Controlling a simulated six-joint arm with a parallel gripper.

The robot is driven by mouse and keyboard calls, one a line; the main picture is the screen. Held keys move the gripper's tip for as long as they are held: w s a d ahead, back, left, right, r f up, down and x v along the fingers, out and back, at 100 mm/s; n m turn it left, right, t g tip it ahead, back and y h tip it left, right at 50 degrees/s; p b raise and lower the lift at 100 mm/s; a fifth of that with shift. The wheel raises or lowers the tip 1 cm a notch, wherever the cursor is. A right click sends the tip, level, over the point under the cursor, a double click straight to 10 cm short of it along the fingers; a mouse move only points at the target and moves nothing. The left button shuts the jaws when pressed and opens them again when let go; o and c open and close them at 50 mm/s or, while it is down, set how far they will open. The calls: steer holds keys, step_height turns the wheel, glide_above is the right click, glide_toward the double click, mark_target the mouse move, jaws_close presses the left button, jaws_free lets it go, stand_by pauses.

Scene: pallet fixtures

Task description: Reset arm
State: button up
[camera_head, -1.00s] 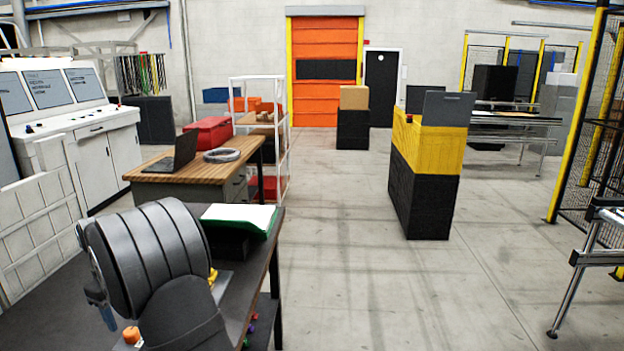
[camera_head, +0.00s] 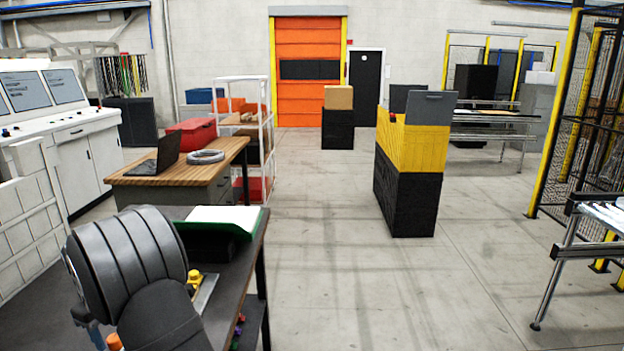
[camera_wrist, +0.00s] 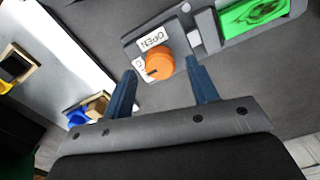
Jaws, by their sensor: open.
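My gripper (camera_wrist: 165,92) shows in the wrist view with two blue fingers spread apart and nothing between them. Beyond the fingertips is an orange knob (camera_wrist: 153,66) on a grey fixture, beside a label (camera_wrist: 153,39) that reads "OPEN". A green panel (camera_wrist: 250,16) sits at the fixture's right end. In the head view my dark ribbed arm stands over the dark workbench (camera_head: 235,290) at the lower left and hides much of it. An orange part (camera_head: 114,341) shows at the bottom edge beside the arm.
A green and white item (camera_head: 225,220) lies at the bench's far end. A wooden desk (camera_head: 165,178) with a laptop stands behind it. A black and yellow stack (camera_head: 408,170) stands on the floor to the right. A conveyor (camera_head: 590,230) is at the right edge. The middle floor is clear.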

step_height(320, 180, up, 16)
step_height(320, 180, down, 17)
steer(key=shift+f, duration=0.1)
steer(key=shift+f+m, duration=0.1)
steer(key=shift+m, duration=0.2)
steer(key=m, duration=0.3)
steer(key=shift+m, duration=0.4)
steer(key=m, duration=0.3)
steer(key=shift+m, duration=0.4)
steer(key=m, duration=0.4)
steer(key=shift+m, duration=2.5)
